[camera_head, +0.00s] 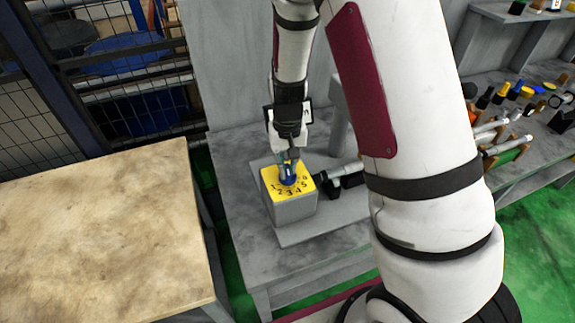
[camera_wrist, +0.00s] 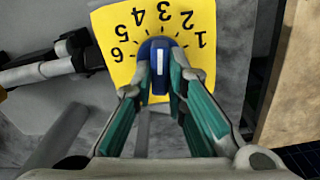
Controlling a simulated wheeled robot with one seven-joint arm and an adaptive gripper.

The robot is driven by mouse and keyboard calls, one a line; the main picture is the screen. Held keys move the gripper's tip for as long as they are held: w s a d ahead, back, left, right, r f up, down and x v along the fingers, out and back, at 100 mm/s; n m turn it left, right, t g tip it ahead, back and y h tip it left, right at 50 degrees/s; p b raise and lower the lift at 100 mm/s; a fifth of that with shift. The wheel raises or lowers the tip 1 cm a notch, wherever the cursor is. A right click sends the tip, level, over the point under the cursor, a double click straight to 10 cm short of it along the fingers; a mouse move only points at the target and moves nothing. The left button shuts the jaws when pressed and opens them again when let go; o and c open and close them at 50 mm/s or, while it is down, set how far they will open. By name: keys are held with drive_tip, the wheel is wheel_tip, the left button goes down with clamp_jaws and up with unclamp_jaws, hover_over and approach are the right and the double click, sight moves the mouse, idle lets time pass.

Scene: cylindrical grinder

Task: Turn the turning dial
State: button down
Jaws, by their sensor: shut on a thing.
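The turning dial is a blue knob with a white line, on a yellow face marked with numbers, on top of a grey box (camera_head: 293,210). My gripper (camera_head: 288,165) comes down onto the dial from above. In the wrist view its teal-padded fingers (camera_wrist: 160,82) are closed on the two sides of the knob. The knob's underside is hidden.
A black and grey cylindrical part (camera_head: 340,175) lies beside the box; it also shows in the wrist view (camera_wrist: 40,72). A wooden table (camera_head: 110,230) stands at the left. Shelves with several tools (camera_head: 510,110) are at the right. My arm covers the middle right.

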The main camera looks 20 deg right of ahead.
sight(287, 169)
drive_tip(key=shift+n, duration=2.5)
drive_tip(key=c, duration=1.6)
unclamp_jaws()
wheel_tip(287, 169, up, 12)
